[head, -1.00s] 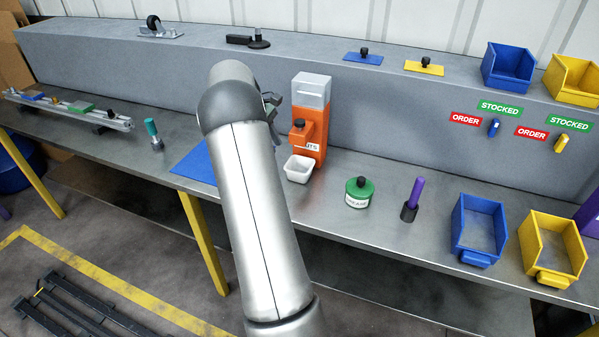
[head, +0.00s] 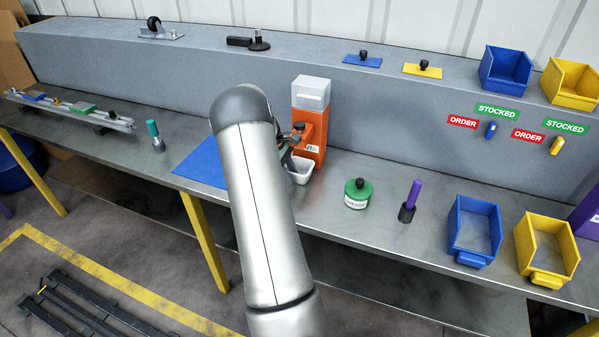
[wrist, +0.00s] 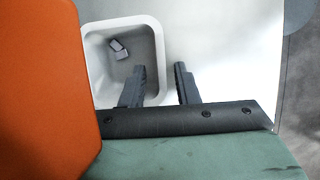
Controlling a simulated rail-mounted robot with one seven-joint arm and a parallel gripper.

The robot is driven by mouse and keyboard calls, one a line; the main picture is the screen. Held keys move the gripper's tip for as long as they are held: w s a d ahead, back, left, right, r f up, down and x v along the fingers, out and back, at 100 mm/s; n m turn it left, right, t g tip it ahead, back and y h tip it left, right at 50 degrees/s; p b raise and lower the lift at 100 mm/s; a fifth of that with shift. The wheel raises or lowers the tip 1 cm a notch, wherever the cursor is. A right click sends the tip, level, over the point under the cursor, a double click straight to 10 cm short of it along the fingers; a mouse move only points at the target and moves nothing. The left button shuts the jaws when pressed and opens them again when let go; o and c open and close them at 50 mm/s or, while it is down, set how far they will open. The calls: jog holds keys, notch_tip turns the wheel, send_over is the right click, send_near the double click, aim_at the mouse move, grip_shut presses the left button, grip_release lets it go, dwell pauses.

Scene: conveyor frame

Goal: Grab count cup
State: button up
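The count cup is a small white square cup (head: 300,172) at the foot of the orange dispenser (head: 311,130) on the bench. In the wrist view the white cup (wrist: 97,60) shows from above, with a couple of small grey pieces (wrist: 119,49) inside. My gripper (wrist: 160,80) is open, with a gap between its two dark fingers. In the wrist view the left finger overlaps the cup's inside and the right finger lies just outside its right wall. I cannot tell whether either finger touches the wall. In the head view my arm hides most of the gripper.
The orange dispenser body (wrist: 45,85) stands close to the gripper's left in the wrist view. A green-lidded grease jar (head: 357,193) and a purple-handled tool (head: 412,195) stand to the right. A blue mat (head: 203,163) lies left of the arm. Blue (head: 456,225) and yellow (head: 527,243) bins sit farther right.

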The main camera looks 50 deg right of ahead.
grip_shut()
jog(key=shift+r, duration=0.1)
